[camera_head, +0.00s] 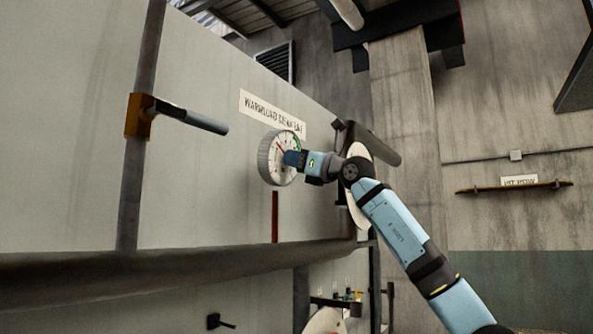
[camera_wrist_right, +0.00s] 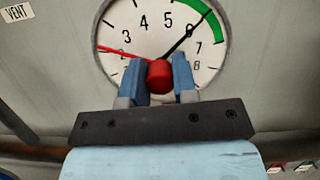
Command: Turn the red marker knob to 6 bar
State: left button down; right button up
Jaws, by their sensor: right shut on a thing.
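The round white dial gauge (camera_head: 268,160) is mounted on the pale panel. In the right wrist view its face (camera_wrist_right: 118,20) shows numerals, with a green arc at upper right. The red marker needle (camera_wrist_right: 118,51) points left, between the 2 and the 3. My right gripper (camera_head: 291,158) is at the dial's centre. Its blue fingers (camera_wrist_right: 158,68) are shut on the red knob (camera_wrist_right: 160,77). My left gripper is not in view.
A sign (camera_head: 272,113) is fixed above the gauge. A dark pipe (camera_head: 180,278) runs below it, and an upright pipe with a lever handle (camera_head: 190,117) stands to the left.

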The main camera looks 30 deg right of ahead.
jog(key=m+h+b, duration=0.1)
jog(key=m+b, duration=0.2)
jog(key=m, duration=0.3)
jog(key=m+h+b, duration=0.1)
jog(key=m+b, duration=0.1)
jog(key=m, duration=0.6)
jog(key=shift+s+r+b, duration=0.1)
jog(key=shift+b, duration=0.3)
jog(key=m, duration=0.4)
jog(key=shift+h+b, duration=0.35)
jog(key=shift+h, duration=0.05)
jog(key=m, duration=0.5)
jog(key=shift+g, duration=0.3)
jog(key=shift+m, duration=0.3)
jog(key=o, duration=0.9)
